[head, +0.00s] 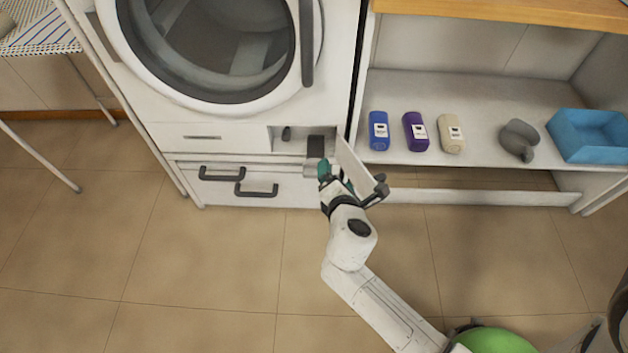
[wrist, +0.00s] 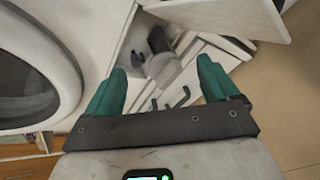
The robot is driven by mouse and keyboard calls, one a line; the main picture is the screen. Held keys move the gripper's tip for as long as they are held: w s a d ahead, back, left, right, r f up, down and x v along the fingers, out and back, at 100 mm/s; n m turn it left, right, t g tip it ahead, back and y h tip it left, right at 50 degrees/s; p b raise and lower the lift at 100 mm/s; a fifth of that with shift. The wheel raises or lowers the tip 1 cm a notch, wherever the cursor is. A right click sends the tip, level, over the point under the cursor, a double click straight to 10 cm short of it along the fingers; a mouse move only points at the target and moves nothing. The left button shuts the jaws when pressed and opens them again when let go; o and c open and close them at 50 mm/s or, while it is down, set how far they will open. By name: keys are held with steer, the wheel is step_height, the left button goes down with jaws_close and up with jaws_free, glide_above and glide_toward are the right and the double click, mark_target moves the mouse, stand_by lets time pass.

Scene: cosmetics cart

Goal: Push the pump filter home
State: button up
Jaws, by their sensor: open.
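The pump filter (head: 311,167) looks like a short grey cylinder sticking out of a small compartment low on the white washing machine (head: 225,137). In the wrist view the pump filter (wrist: 163,67) shows between and beyond the fingertips, beside dark parts inside the compartment. My gripper (head: 334,177) is open just in front of the compartment; in the head view a teal finger overlaps the filter's right edge. In the wrist view my gripper (wrist: 162,70) has both teal fingers spread with nothing held. I cannot tell whether a finger touches the filter.
The compartment's open flap (head: 356,166) stands out close on my gripper's right. Drawers with dark handles (head: 257,190) lie below. A shelf at right holds blue (head: 378,131), purple (head: 415,132) and cream (head: 451,134) bottles, a grey object (head: 518,140) and a blue bin (head: 590,137).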

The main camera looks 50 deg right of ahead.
step_height(320, 180, down, 5)
steer(key=w+a+n+t+b, duration=0.2)
steer(key=w+n+b, duration=0.1)
steer(key=n, duration=0.1)
steer(key=b, duration=0.3)
glide_toward(314, 137)
steer(key=a+f, duration=0.2)
steer(key=shift+a+f, duration=0.1)
steer(key=shift+a, duration=0.2)
steer(key=shift+c, duration=0.2)
steer(key=c, duration=1.3)
steer(key=shift+o, duration=0.2)
steer(key=w+d, duration=0.1)
steer(key=d, duration=0.1)
steer(key=w+d, duration=0.2)
steer(key=d, duration=0.1)
steer(key=w+d, duration=0.2)
steer(key=shift+w+d, duration=0.2)
steer(key=shift+w, duration=0.05)
